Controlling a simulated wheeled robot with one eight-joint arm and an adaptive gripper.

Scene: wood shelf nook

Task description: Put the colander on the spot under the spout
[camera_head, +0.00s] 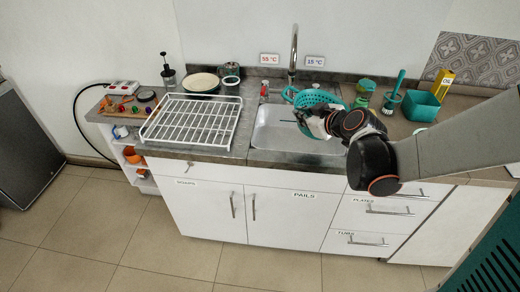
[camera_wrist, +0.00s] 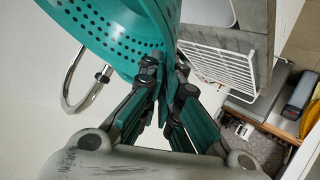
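The teal colander (camera_head: 312,98) with many small holes is at the back of the sink, close to the spout (camera_head: 294,50). In the wrist view the colander (camera_wrist: 105,30) fills the upper left, tilted in the picture. My gripper (camera_wrist: 166,66) is shut on its rim or wall, and the fingers hide part of the edge. In the head view my gripper (camera_head: 303,119) is over the sink basin (camera_head: 268,132), which is the area below the spout. The curved spout (camera_wrist: 72,82) also shows behind the colander. I cannot tell whether the colander touches the basin.
A white wire rack (camera_head: 192,120) stands left of the sink. Right of it are a green soap bottle (camera_head: 364,92), a brush in a holder (camera_head: 391,100), a teal box (camera_head: 420,105) and a yellow carton (camera_head: 442,83). The front of the basin is free.

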